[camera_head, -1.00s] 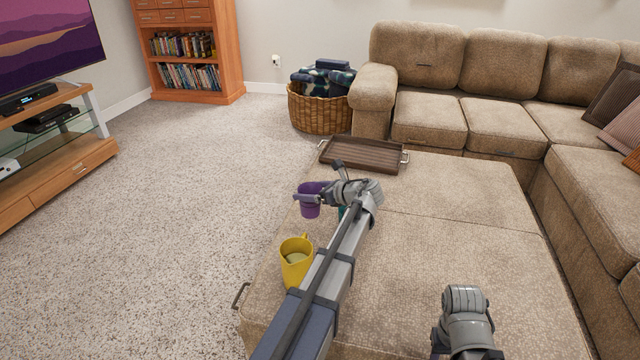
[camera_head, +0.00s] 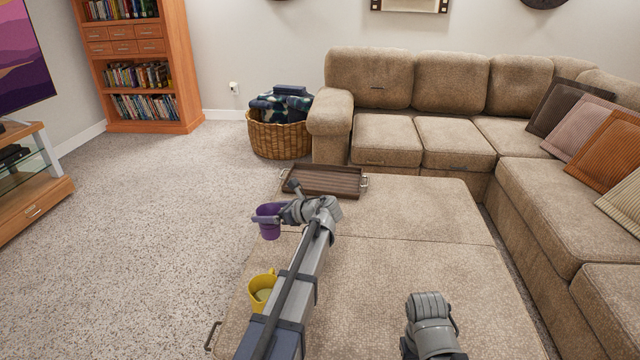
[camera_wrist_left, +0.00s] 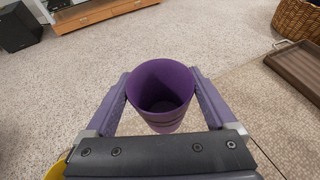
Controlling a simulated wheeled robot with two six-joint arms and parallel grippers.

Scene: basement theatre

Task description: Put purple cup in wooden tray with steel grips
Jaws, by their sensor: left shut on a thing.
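The purple cup (camera_head: 269,222) is upright in my left gripper (camera_head: 277,215), which is shut on it. In the left wrist view the cup (camera_wrist_left: 161,92) sits between the two fingers, its open top facing the camera and its inside empty. The cup is over the left side of the ottoman, near its edge. The wooden tray with steel grips (camera_head: 322,182) lies at the far end of the ottoman, beyond and right of the cup. It looks empty. Its corner also shows in the left wrist view (camera_wrist_left: 297,66). My right gripper is not visible; only part of my right arm shows.
A yellow mug (camera_head: 261,291) stands on the beige ottoman (camera_head: 400,270) beside my left forearm. A wicker basket (camera_head: 279,138) with blankets stands on the carpet behind the tray. A sectional sofa (camera_head: 372,135) borders the back and right. The ottoman's middle is clear.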

